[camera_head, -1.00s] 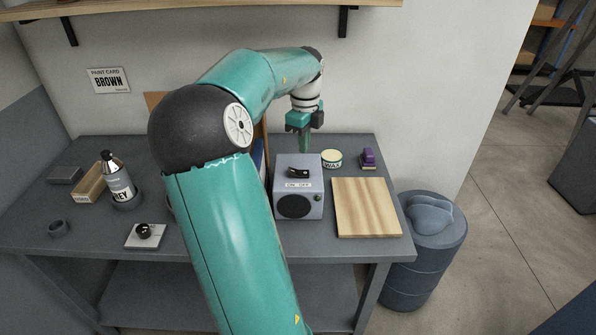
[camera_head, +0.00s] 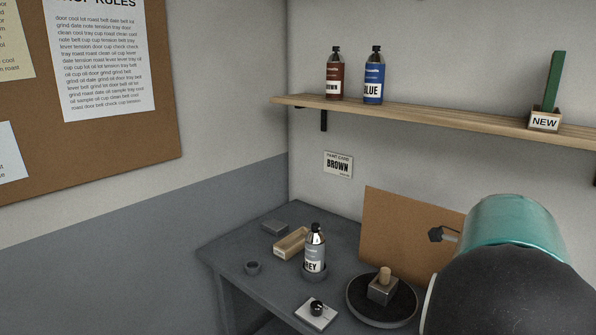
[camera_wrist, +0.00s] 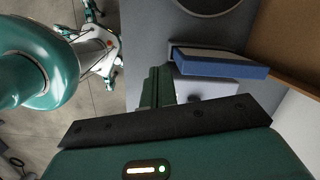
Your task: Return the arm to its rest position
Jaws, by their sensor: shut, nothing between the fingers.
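My gripper (camera_wrist: 158,88) shows in the wrist view, its green fingers together and empty beyond a dark bar. It hangs over the grey workbench (camera_wrist: 150,20), beside a pale grey box and a blue slab (camera_wrist: 220,63). I cannot tell how far it is above them. In the head view only my teal and black arm shows at the lower right; the gripper is out of that picture.
On the bench (camera_head: 345,235) stand a grey-labelled bottle (camera_head: 314,255), a wooden box (camera_head: 291,244), a knob plate (camera_head: 316,313) and a dark round plate (camera_head: 370,316). A brown board (camera_head: 410,232) stands behind. The shelf (camera_head: 430,118) holds two bottles and a NEW box (camera_head: 545,121).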

